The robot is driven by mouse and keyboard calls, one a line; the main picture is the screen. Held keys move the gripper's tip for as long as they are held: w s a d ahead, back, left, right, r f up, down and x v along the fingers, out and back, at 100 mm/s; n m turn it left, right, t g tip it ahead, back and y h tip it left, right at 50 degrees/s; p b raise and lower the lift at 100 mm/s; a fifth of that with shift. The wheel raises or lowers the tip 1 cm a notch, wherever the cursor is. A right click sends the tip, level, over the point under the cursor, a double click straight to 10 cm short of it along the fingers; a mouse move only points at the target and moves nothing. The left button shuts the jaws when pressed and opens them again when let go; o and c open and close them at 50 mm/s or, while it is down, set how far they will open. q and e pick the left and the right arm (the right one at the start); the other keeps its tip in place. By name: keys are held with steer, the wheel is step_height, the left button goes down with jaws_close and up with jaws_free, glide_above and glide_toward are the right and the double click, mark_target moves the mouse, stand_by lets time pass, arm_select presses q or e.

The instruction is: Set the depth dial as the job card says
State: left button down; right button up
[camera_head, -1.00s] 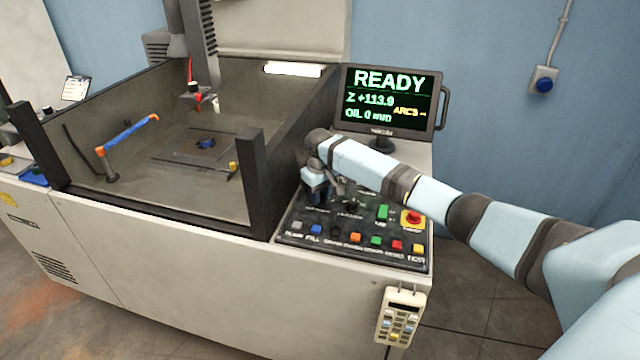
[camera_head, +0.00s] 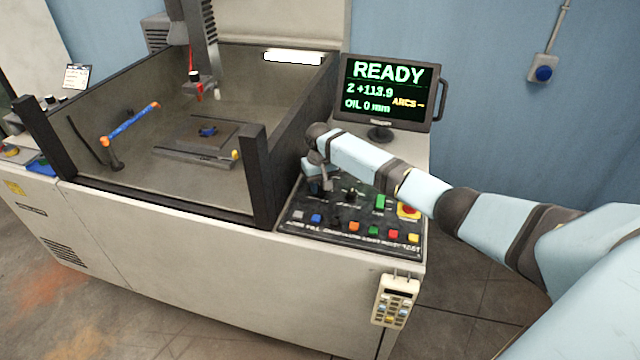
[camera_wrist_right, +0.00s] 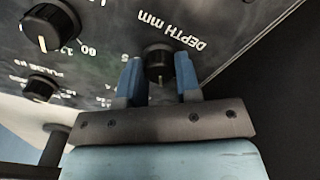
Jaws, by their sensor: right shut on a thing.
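The depth dial (camera_wrist_right: 158,62) is a dark round knob beside the printed words "DEPTH mm" in the right wrist view. My right gripper (camera_wrist_right: 158,76) has its two blue fingers on either side of the knob, shut on it. In the head view my right gripper (camera_head: 319,182) is at the far left corner of the control panel (camera_head: 290,226), and the arm hides the dial there. The dial's setting cannot be read. A small white card (camera_head: 76,77) with tiny unreadable print stands at the far left. My left gripper is not in view.
Other dark knobs (camera_wrist_right: 50,28) sit near the dial. Coloured buttons (camera_head: 354,227) and a red stop button (camera_head: 409,210) are on the panel. The tank wall (camera_head: 262,185) rises just left of it. The monitor (camera_head: 385,92) reads "READY", "Z +113.9" and "OIL 0 mm".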

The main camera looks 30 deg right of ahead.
mark_target(320, 186)
steer(key=o, duration=0.9)
steer(key=shift+r, duration=0.1)
step_height(320, 186, up, 14)
steer(key=shift+f+b, duration=0.15)
steer(key=shift+b, duration=0.45)
